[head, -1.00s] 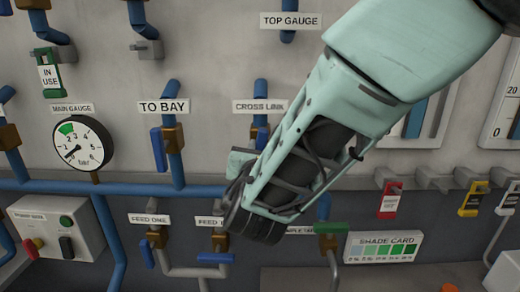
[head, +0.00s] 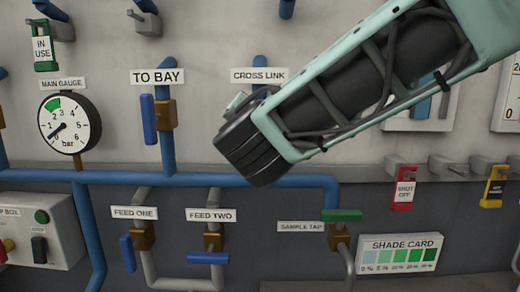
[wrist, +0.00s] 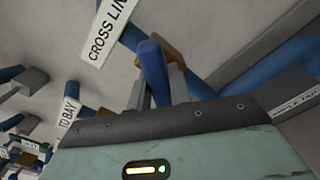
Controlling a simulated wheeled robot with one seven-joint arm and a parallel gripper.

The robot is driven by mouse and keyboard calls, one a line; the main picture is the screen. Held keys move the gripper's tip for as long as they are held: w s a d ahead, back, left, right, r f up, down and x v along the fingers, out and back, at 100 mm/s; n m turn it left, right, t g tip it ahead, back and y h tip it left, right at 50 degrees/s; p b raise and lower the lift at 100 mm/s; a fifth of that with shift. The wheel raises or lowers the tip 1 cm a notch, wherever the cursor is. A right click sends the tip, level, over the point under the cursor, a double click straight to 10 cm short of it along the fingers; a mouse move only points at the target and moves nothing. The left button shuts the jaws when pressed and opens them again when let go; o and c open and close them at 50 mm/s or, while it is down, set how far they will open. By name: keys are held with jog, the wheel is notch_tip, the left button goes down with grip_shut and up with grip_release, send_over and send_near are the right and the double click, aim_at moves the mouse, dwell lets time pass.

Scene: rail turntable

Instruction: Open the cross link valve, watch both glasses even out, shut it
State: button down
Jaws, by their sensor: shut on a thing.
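The CROSS LINK sign (head: 259,75) hangs on the wall, with a blue pipe below it running behind my gripper (head: 238,104). In the wrist view my gripper (wrist: 158,84) is shut on the blue lever (wrist: 152,68) of the cross link valve, one grey finger on each side. The brass valve body (wrist: 178,60) shows just behind the lever. In the head view my gripper and arm hide the lever and body. A glass panel (head: 400,124) at the right is mostly covered by my arm. A second scaled panel (head: 507,110) is cut by the right edge. I cannot read their levels.
The TO BAY valve (head: 165,115) is close on the left, its blue lever upright. The main gauge (head: 69,123) points low. A blue pipe (head: 110,177) runs below. FEED ONE (head: 135,212), FEED TWO (head: 211,215) and SAMPLE TAP (head: 300,227) are underneath; tags hang at right.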

jog(key=m+b, duration=0.3)
jog(key=b, duration=0.4)
jog(key=f+m+b, duration=0.1)
jog(key=m+b, duration=0.2)
jog(key=b, duration=0.5)
jog(key=shift+d+f+m, duration=0.1)
jog(key=shift+f+m, duration=0.05)
jog(key=shift+m, duration=0.15)
jog(key=m+b, duration=0.2)
jog(key=b, duration=0.3)
jog(key=shift+r+m+b, duration=0.25)
jog(key=shift+m+b, duration=0.65)
jog(key=shift+b, duration=0.1)
jog(key=c, duration=1.3)
grip_release()
jog(key=shift+r, duration=0.1)
jog(key=shift+s, duration=0.1)
jog(key=s+b, duration=0.1)
jog(key=s, duration=0.4)
jog(key=s+b, duration=0.1)
jog(key=s, duration=1.1)
jog(key=shift+s+a+b, duration=0.1)
jog(key=shift+a+b, duration=0.2)
jog(key=shift+b, duration=0.1)
